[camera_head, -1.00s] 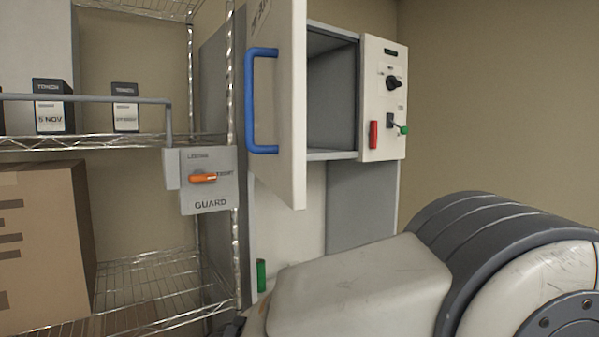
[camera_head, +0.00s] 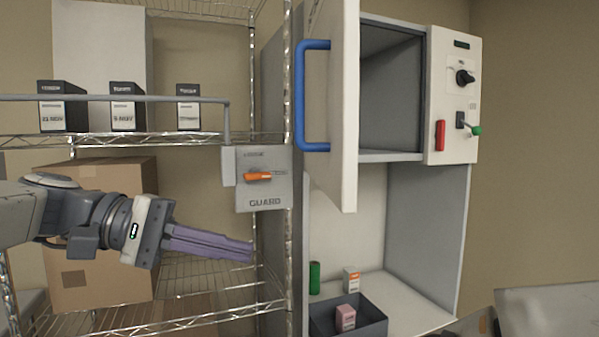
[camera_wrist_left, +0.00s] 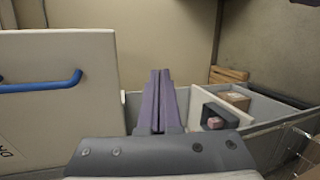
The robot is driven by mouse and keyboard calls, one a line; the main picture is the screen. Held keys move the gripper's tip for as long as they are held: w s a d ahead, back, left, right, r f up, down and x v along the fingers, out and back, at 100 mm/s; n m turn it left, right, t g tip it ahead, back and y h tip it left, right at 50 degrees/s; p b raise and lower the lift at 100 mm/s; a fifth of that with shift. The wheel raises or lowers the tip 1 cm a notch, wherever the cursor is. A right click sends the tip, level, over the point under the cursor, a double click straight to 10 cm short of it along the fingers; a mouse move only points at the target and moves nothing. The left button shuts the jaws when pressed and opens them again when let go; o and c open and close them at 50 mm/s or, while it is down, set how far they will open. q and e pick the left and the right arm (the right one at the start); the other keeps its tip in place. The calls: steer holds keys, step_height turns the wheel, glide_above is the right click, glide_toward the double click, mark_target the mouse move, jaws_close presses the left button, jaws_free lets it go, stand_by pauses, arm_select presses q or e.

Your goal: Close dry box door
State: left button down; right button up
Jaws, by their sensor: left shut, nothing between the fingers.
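The dry box door (camera_head: 345,110) stands open in the head view, swung out toward me, with a blue handle (camera_head: 300,95) on its left face. The open dry box (camera_head: 392,90) shows a dark, empty-looking interior to the right of the door. My left gripper (camera_head: 250,251) is shut and empty, left of and below the door, apart from it, in front of the wire shelf. In the left wrist view its purple fingers (camera_wrist_left: 158,100) are together, with the door (camera_wrist_left: 60,125) and blue handle (camera_wrist_left: 42,86) to their left. My right gripper is not in view.
A guard box (camera_head: 263,190) with an orange switch hangs on the wire rack left of the door. A control panel (camera_head: 455,95) is right of the opening. Below stand a dark tray (camera_head: 375,326) with a pink box (camera_head: 345,317), a green cylinder (camera_head: 314,277) and a small white box (camera_head: 351,279).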

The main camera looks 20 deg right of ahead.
arm_select(q)
steer(key=a+r+m+g+h, duration=0.2)
steer(key=a+r+h, duration=0.1)
steer(key=r, duration=0.6)
steer(key=p, duration=0.5)
glide_toward(337, 170)
steer(key=x, duration=0.5)
steer(key=shift+s+d+r, duration=0.2)
steer(key=shift+s+r, duration=0.05)
steer(key=shift+r, duration=0.05)
steer(key=shift+s+d+f, duration=0.1)
steer(key=shift+d+f, duration=0.1)
steer(key=shift+d, duration=0.45)
